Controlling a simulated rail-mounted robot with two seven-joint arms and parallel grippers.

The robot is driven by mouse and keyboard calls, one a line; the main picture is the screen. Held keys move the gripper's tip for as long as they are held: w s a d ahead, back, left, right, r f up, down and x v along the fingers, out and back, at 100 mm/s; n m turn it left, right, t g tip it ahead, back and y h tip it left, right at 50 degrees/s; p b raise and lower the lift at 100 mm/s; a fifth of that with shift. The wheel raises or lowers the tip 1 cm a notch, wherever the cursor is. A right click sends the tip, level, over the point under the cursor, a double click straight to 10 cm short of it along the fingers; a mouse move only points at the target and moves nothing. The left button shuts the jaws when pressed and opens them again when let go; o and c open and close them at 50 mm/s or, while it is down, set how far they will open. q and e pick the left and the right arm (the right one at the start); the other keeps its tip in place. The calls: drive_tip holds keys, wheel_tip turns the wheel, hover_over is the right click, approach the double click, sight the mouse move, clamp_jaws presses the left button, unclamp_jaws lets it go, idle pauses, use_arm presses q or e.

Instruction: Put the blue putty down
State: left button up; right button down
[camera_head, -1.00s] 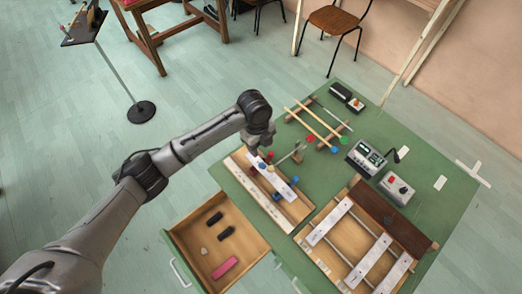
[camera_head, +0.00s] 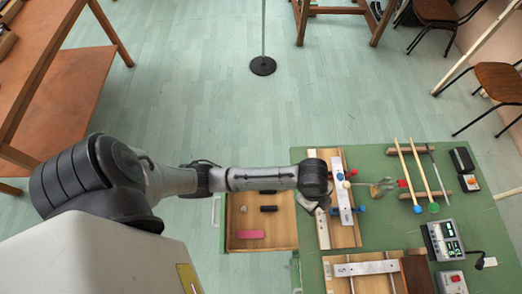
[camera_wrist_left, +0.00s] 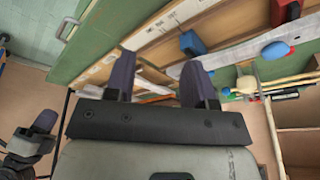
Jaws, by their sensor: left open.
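Small blue lumps, which look like putty, lie by the pale bar on the narrow wooden frame (camera_head: 350,236): one near the bar's back end (camera_head: 340,176), one at its right side (camera_head: 362,209), one at its left (camera_head: 334,212). A blue block (camera_wrist_left: 192,43) shows on the wood in the left wrist view, ahead of the fingers. My left gripper (camera_wrist_left: 160,80) is open, with nothing visible between its fingers. A dark finger-like tip at the wrist view's lower left may be my right gripper (camera_wrist_left: 35,138).
An open drawer (camera_head: 231,220) at the left holds a pink block (camera_head: 250,234) and dark blocks. Sticks with a blue head (camera_head: 417,209) and a green head (camera_head: 433,208) lie at the right. Electronic boxes (camera_head: 443,240) stand farther right. A second barred frame (camera_head: 366,268) is nearer.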

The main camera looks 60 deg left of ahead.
use_arm(q)
drive_tip(key=s+a+n+t+y, duration=0.1)
drive_tip(key=s+a+n, duration=0.4)
drive_tip(key=s, duration=0.4)
drive_tip(key=s+a+n+t+y, duration=0.1)
drive_tip(key=s+a+n, duration=0.3)
drive_tip(key=s+n, duration=0.4)
drive_tip(key=shift+s+a+r+y, duration=0.4)
drive_tip(key=shift+s+y, duration=0.1)
drive_tip(key=shift+s, duration=0.25)
